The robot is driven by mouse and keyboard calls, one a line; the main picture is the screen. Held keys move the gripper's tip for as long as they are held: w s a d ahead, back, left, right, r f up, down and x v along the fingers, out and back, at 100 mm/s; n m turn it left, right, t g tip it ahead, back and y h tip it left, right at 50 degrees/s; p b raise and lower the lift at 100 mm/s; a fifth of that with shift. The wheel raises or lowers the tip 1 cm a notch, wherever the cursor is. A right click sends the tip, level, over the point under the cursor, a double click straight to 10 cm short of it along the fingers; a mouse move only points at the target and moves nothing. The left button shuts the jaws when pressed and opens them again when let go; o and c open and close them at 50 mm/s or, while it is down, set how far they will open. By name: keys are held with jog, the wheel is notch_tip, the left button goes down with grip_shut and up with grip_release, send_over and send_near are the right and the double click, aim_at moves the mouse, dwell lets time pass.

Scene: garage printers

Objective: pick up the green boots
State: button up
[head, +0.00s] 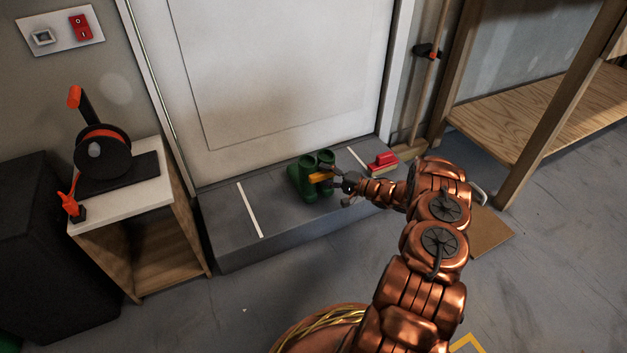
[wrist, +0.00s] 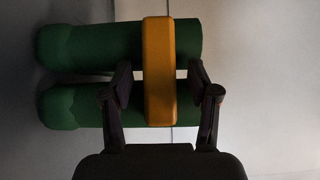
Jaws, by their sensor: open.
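The green boots (head: 303,184) stand upright, side by side, on the grey step in front of the white door. In the wrist view the boots (wrist: 88,105) lie across the picture with their toes to the left. An orange band (head: 320,177) runs across both boots and shows in the wrist view (wrist: 159,100). My gripper (head: 338,181) is open at the right side of the boots. In the wrist view my gripper (wrist: 160,73) has one finger on each side of the band, with gaps between. I cannot tell whether the fingers touch the boots.
The grey step (head: 225,220) has white stripes. A small cabinet (head: 150,245) with a black and orange device stands at left. A wooden shelf (head: 545,105) stands at right.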

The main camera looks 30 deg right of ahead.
jog(key=shift+w+a, duration=0.1)
jog(key=shift+w, duration=0.05)
grip_shut()
dwell(0.4)
